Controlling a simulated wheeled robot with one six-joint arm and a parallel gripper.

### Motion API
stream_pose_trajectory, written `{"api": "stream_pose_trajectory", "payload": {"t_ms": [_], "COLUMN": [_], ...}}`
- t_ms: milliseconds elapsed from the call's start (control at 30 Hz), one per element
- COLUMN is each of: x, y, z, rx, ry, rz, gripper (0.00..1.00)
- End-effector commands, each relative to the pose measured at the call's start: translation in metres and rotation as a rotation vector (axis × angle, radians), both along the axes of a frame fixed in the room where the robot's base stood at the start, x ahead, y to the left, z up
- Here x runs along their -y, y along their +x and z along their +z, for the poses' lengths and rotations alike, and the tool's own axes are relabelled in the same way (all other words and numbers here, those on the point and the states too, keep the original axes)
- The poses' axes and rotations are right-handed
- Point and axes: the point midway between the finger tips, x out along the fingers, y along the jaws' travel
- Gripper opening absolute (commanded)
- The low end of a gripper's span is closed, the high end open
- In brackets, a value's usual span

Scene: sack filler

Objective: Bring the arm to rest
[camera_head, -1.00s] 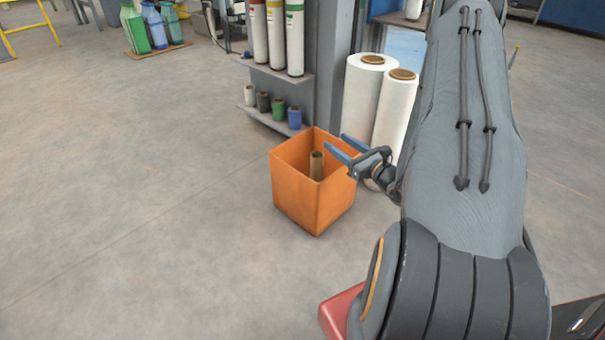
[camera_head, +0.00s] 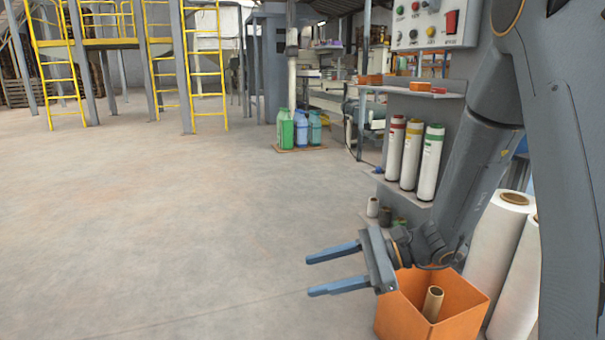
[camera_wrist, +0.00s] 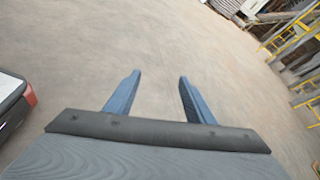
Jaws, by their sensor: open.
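My gripper (camera_head: 325,272) is open and empty, its two blue fingers spread apart and pointing left in the head view. It hangs in the air in front of the orange bin (camera_head: 455,300), just to the bin's upper left. In the wrist view my gripper (camera_wrist: 155,95) also shows with bare floor between its fingers. My arm comes down from the upper right and bends near the bin. A brown cardboard tube (camera_head: 433,303) stands in the bin, leaning slightly.
A shelf unit (camera_head: 403,203) with several capped white cylinders stands behind the bin. Large white film rolls (camera_head: 497,245) stand at its right. Bottles (camera_head: 300,129) stand farther back. Yellow ladders (camera_head: 207,65) are far off. The floor at the left is clear.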

Motion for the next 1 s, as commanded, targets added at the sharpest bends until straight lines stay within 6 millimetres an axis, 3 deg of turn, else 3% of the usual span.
{"api": "stream_pose_trajectory", "payload": {"t_ms": [33, 200, 400, 500, 700, 1000], "x": [-0.023, -0.063, -0.073, -0.069, -0.061, -0.057], "y": [-0.025, -0.107, -0.184, -0.211, -0.236, -0.249], "z": [0.011, 0.028, 0.041, 0.048, 0.058, 0.072], "rx": [0.037, 0.174, 0.403, 0.542, 0.773, 1.015], "ry": [-0.055, -0.242, -0.45, -0.544, -0.668, -0.761], "rz": [0.114, 0.467, 0.852, 1.024, 1.25, 1.432], "gripper": [0.49, 0.49, 0.49, 0.49, 0.49, 0.49]}}
